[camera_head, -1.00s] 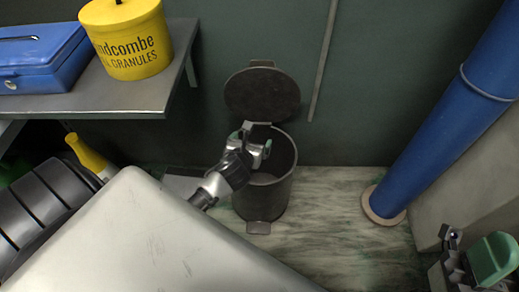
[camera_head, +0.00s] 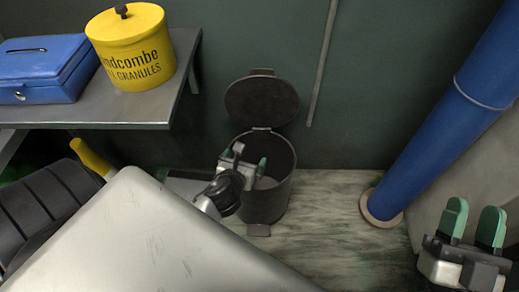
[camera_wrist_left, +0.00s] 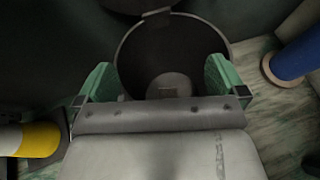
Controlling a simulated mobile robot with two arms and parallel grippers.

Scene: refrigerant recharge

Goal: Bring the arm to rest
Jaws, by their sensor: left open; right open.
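My left gripper (camera_head: 250,158) is open at the near left rim of a dark pedal bin (camera_head: 268,200), which stands on the floor with its round lid (camera_head: 262,102) raised. In the left wrist view, the fingers of my left gripper (camera_wrist_left: 160,78) are spread and empty, with the bin (camera_wrist_left: 205,45) opening beyond and between them. Only a small grey shape shows at the bin's bottom there. My right gripper (camera_head: 473,225) is open and empty at the lower right, its two green-padded fingers pointing up.
A metal shelf (camera_head: 130,107) at upper left carries a blue metal box (camera_head: 42,70) and a yellow granules tub (camera_head: 135,50). A blue pipe (camera_head: 440,110) rises at the right. The floor (camera_head: 325,225) between bin and pipe is clear.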

